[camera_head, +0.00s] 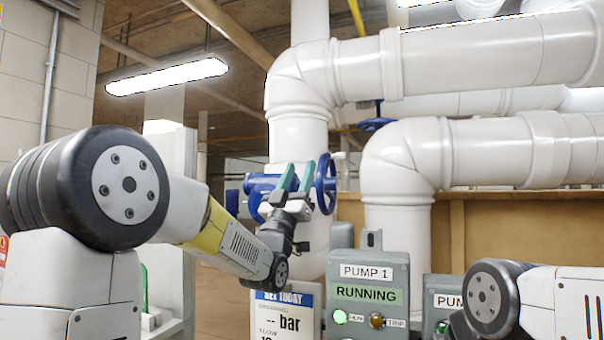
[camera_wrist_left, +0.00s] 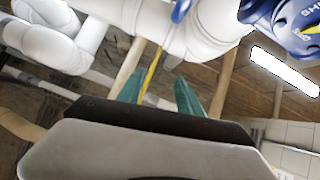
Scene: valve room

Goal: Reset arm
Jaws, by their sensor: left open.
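My left arm comes in from the left in the head view. Its gripper (camera_head: 297,172) has two teal fingers that point up and stand apart, with nothing between them. In the picture the gripper overlaps the blue valve, just left of the blue handwheel (camera_head: 326,184); I cannot tell whether it touches. The left wrist view also shows the open teal fingers (camera_wrist_left: 158,88) with an empty gap. My right arm (camera_head: 560,300) enters at the lower right; its gripper is out of the picture.
Thick white pipes (camera_head: 480,60) fill the upper right. A second blue handwheel (camera_head: 376,124) sits farther back. A grey PUMP 1 box (camera_head: 372,292) reads RUNNING, beside a white display sign (camera_head: 284,312).

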